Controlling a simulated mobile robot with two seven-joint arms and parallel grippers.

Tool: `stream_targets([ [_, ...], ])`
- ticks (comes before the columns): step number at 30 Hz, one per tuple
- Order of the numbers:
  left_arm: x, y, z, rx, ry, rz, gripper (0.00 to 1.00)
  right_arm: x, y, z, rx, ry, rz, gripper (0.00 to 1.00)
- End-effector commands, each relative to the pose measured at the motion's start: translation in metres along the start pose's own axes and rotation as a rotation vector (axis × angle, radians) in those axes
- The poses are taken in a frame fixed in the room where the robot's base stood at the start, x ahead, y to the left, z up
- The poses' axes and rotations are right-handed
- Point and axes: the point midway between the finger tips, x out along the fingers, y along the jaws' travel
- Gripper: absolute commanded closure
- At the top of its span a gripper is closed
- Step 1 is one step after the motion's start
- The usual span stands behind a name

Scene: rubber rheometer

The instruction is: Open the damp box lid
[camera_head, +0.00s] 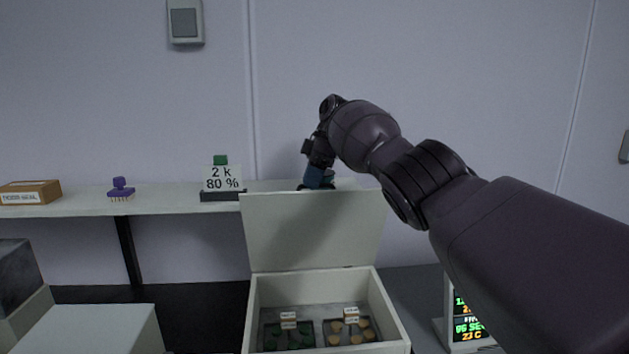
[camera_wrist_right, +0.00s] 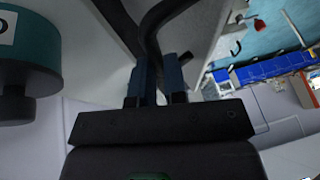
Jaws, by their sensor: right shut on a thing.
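The damp box (camera_head: 396,322) is a pale box in the lower middle of the head view. Its lid (camera_head: 312,232) stands raised, about upright, at the back edge, so the inside shows. My right gripper (camera_head: 319,181) is at the lid's top edge, its arm reaching in from the right. In the right wrist view its blue fingers (camera_wrist_right: 159,78) are closed on a dark curved handle (camera_wrist_right: 150,30). The handle is mostly hidden in the head view. My left gripper is in neither view.
Inside the box are a tray of dark green pieces (camera_head: 289,337) and one of tan pieces (camera_head: 350,331). A shelf (camera_head: 70,208) behind holds a cardboard box (camera_head: 30,192), a purple item (camera_head: 120,190) and an "80 %" sign (camera_head: 222,178). A display (camera_head: 468,327) stands right.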

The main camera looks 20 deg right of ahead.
Motion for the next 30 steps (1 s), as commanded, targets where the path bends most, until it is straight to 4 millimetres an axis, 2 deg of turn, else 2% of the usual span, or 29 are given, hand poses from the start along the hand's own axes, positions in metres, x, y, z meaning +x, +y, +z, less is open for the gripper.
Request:
stream_targets([
  [1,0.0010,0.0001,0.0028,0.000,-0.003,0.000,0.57,0.0128,0.0027,0.0062,0.010,-0.009,-0.013,1.00],
  [11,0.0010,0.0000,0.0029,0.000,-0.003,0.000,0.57,0.0123,0.0025,0.0062,0.010,-0.008,-0.014,1.00],
  [12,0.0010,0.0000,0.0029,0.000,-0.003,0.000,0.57,0.0123,0.0025,0.0062,0.010,-0.008,-0.014,0.86],
  [17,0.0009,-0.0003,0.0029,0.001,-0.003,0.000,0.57,0.0114,0.0024,0.0058,0.010,-0.007,-0.013,0.62],
  [30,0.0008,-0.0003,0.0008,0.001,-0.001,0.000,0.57,0.0038,0.0007,0.0018,0.004,-0.001,-0.006,0.62],
])
